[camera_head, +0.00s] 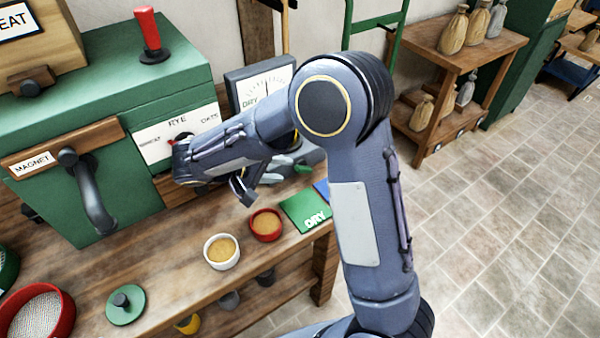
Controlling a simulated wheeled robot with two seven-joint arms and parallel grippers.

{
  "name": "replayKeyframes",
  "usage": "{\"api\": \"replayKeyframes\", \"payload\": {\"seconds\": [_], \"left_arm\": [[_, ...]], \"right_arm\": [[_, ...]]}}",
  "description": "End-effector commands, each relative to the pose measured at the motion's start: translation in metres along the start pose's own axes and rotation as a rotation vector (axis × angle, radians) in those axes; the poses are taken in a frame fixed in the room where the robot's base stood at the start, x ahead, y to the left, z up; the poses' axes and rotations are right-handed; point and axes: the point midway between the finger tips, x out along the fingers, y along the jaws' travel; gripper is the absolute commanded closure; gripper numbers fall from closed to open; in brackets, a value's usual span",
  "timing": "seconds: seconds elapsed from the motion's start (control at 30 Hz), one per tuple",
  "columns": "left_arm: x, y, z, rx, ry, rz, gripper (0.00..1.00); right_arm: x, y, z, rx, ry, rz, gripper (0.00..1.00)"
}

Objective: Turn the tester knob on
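The tester appears to be the grey box with a white dial face (265,90) lettered "DRY", standing at the back of the bench. Its needle points about straight up. My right arm crosses in front of its lower part, and I cannot make out its knob. My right gripper (244,190) is low in front of the tester, above the bench and behind two small bowls. Only a dark finger part shows, and the forearm hides the rest. I cannot tell whether it is open or touching anything. My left gripper is not in view.
A green machine (150,90) with a red lever (150,35) and a "RYE" selector plate (178,135) stands at left. A white bowl (221,262), a red bowl (266,238) and a green "DRY" mat (305,209) lie on the bench. Open floor is at right.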

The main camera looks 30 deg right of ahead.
Motion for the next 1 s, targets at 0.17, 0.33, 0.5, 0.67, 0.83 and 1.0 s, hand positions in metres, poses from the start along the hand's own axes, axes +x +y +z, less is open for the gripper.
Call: {"api": "replayKeyframes", "payload": {"seconds": [0.17,0.33,0.5,0.67,0.83,1.0], "left_arm": [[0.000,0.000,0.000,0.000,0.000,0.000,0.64],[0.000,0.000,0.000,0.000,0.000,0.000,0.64],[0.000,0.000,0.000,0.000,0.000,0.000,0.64],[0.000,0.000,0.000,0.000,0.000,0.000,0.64],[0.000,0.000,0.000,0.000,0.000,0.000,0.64],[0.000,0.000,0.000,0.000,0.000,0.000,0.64]], "right_arm": [[0.019,0.000,-0.001,0.002,-0.002,0.007,0.65],[0.048,0.001,0.000,0.000,-0.003,0.006,0.65],[0.069,0.001,0.000,0.001,-0.001,0.005,0.65],[0.077,0.001,0.000,0.001,0.000,0.005,0.65],[0.077,0.001,0.000,0.000,0.001,0.004,0.65],[0.077,0.000,0.000,0.000,0.001,0.004,0.80]]}}
